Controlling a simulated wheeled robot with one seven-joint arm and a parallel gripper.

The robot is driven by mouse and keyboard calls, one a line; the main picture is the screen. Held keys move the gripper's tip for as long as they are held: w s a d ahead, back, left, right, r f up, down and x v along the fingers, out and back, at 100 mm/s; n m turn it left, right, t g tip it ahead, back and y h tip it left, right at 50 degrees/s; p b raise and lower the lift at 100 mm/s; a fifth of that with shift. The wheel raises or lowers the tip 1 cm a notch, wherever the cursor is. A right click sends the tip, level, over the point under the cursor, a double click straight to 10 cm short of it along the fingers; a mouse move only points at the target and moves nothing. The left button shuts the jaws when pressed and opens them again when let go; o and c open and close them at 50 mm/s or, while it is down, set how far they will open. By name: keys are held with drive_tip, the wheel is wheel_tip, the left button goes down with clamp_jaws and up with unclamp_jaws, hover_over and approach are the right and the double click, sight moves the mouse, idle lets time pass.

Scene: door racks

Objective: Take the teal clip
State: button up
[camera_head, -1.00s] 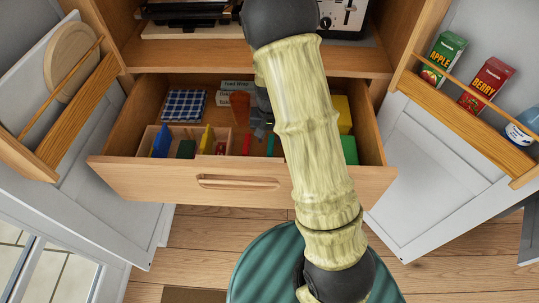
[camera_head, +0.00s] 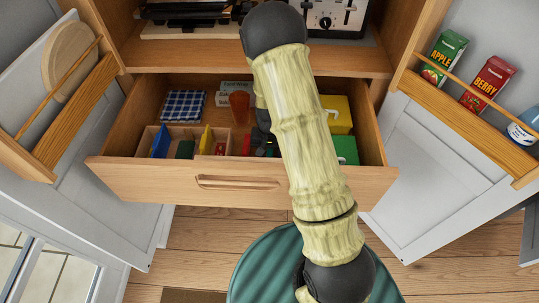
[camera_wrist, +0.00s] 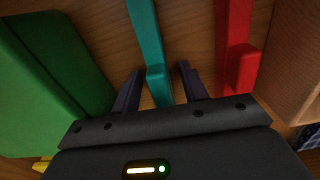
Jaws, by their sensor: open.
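The teal clip (camera_wrist: 148,45) lies on the wooden drawer bottom in the wrist view, its lower end between the two fingers of my gripper (camera_wrist: 160,88). My gripper is open, with one finger on each side of the clip and a visible gap to each. I cannot tell whether the fingertips touch the drawer bottom. In the head view my arm hides most of the gripper and the clip inside the open drawer (camera_head: 150,178).
A red clip (camera_wrist: 238,45) lies to the right in the wrist view, and a green box (camera_wrist: 50,75) stands close on the left. The drawer also holds a yellow box (camera_head: 338,112), an orange cup (camera_head: 239,107) and a checked cloth (camera_head: 184,105). Open doors with racks flank the drawer.

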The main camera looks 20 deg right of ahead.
idle(0.5)
clamp_jaws()
wheel_tip(320, 180, up, 10)
drive_tip(key=shift+f+p, duration=0.1)
drive_tip(key=shift+p, duration=0.4)
idle(0.5)
